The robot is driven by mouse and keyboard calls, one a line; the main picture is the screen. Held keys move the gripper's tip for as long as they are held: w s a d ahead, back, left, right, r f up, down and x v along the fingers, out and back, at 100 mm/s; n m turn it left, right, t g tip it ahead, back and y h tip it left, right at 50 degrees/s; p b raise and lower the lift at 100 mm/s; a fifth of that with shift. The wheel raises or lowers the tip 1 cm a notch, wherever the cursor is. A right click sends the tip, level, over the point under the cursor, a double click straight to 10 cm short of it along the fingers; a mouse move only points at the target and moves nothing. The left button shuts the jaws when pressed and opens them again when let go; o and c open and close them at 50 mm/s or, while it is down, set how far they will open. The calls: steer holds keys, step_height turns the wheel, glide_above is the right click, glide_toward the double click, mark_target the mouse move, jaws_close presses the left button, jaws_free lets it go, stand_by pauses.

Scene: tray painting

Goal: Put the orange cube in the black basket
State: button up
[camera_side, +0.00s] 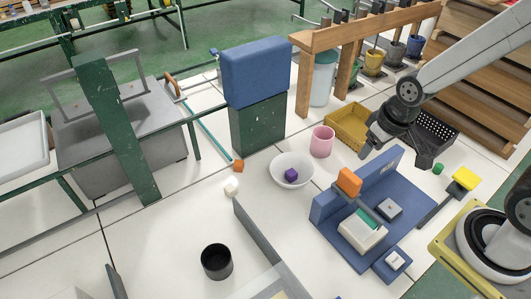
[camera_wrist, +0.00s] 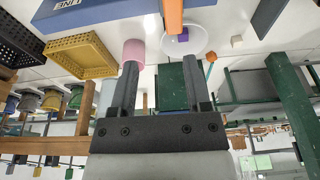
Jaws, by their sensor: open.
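A small orange cube (camera_side: 238,165) sits on the white tiled floor by the green cabinet, left of the white bowl. In the wrist view, a small orange thing (camera_wrist: 210,57) beyond the bowl appears to be this cube. The black basket (camera_side: 447,132) has perforated walls and stands right of the yellow basket, partly behind my arm. It also shows at the left of the wrist view (camera_wrist: 18,42). My gripper (camera_side: 364,152) hangs above the floor in front of the yellow basket, apart from the cube. Its fingers (camera_wrist: 160,64) are spread with nothing held.
A white bowl (camera_side: 278,166) holds a purple cube (camera_side: 291,174). A pink cup (camera_side: 322,141) and yellow basket (camera_side: 345,122) stand behind. A blue stand (camera_side: 335,205) bears a larger orange block (camera_side: 348,182). A white cube (camera_side: 231,187) and black cup (camera_side: 216,261) are left.

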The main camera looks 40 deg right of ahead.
steer(key=w+a+f+m+y, duration=0.2)
steer(key=w+a+f+m, duration=0.15)
steer(key=w+m, duration=0.35)
steer(key=m+t+y, duration=0.4)
steer(key=m, duration=1.6)
glide_toward(238, 162)
steer(key=x, duration=0.2)
steer(key=shift+w+a+f, duration=0.1)
steer(key=shift+w+a, duration=0.05)
steer(key=shift+w, duration=0.15)
steer(key=shift+x, duration=1.25)
steer(key=shift+s+x, duration=0.25)
steer(key=shift+x, duration=2.45)
